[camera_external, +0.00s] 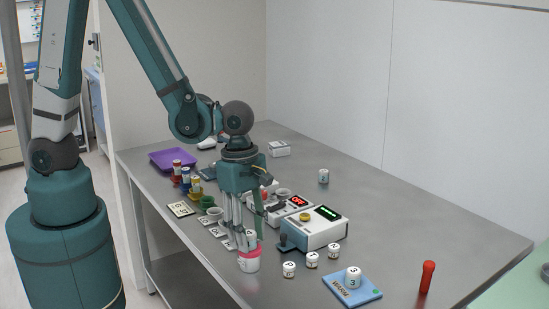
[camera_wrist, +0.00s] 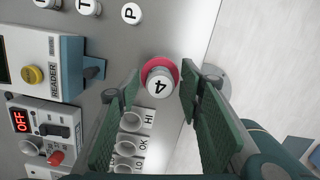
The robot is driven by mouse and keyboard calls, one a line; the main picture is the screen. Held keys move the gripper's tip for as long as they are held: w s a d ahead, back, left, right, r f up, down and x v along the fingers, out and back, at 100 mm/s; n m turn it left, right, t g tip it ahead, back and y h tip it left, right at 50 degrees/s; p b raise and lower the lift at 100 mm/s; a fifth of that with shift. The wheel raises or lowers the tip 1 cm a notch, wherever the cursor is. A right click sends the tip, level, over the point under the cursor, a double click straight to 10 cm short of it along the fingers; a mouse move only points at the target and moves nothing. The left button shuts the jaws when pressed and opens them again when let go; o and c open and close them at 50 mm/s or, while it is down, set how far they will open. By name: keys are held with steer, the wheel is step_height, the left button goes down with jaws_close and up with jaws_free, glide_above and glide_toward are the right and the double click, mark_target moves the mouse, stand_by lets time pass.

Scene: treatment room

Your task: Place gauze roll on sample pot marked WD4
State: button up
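A white cylinder marked 4 (camera_wrist: 159,84) stands upright in or on a pink-rimmed white pot (camera_external: 249,264); the pot's pink rim also shows in the wrist view (camera_wrist: 149,67). I cannot read a WD4 mark on the pot, and cannot tell whether the cylinder is the gauze roll. My gripper (camera_external: 245,236) points down over the pot, fingers on either side of the cylinder. In the wrist view, gaps show between the green finger pads (camera_wrist: 160,88) and the cylinder, so my gripper is open and holds nothing. The fingers partly hide the cylinder in the external view.
Small white marked cylinders (camera_external: 289,269) stand right of the pot. A reader box (camera_external: 316,230), coloured cups and a purple tray (camera_external: 172,157) lie behind. A red-handled object (camera_external: 427,277) stands front right. The table's front edge is close.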

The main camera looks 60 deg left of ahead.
steer(key=shift+r, duration=0.2)
step_height(320, 180, up, 12)
steer(key=a+p, duration=0.1)
steer(key=shift+s+a+f+p, duration=0.15)
steer(key=shift+a+p, duration=0.1)
steer(key=shift+p, duration=0.1)
stand_by(0.5)
stand_by(0.7)
steer(key=a+r+m+t, duration=0.2)
steer(key=a+r+m, duration=0.3)
steer(key=a, duration=0.5)
steer(key=a+r+m+t+y, duration=0.1)
steer(key=a+r+m+t, duration=0.1)
steer(key=a+r+m, duration=0.3)
steer(key=a+r+m+t, duration=0.3)
steer(key=a+r+m, duration=0.3)
steer(key=a+m, duration=0.4)
steer(key=a, duration=0.5)
steer(key=shift+w+a, duration=0.25)
steer(key=shift+w, duration=0.15)
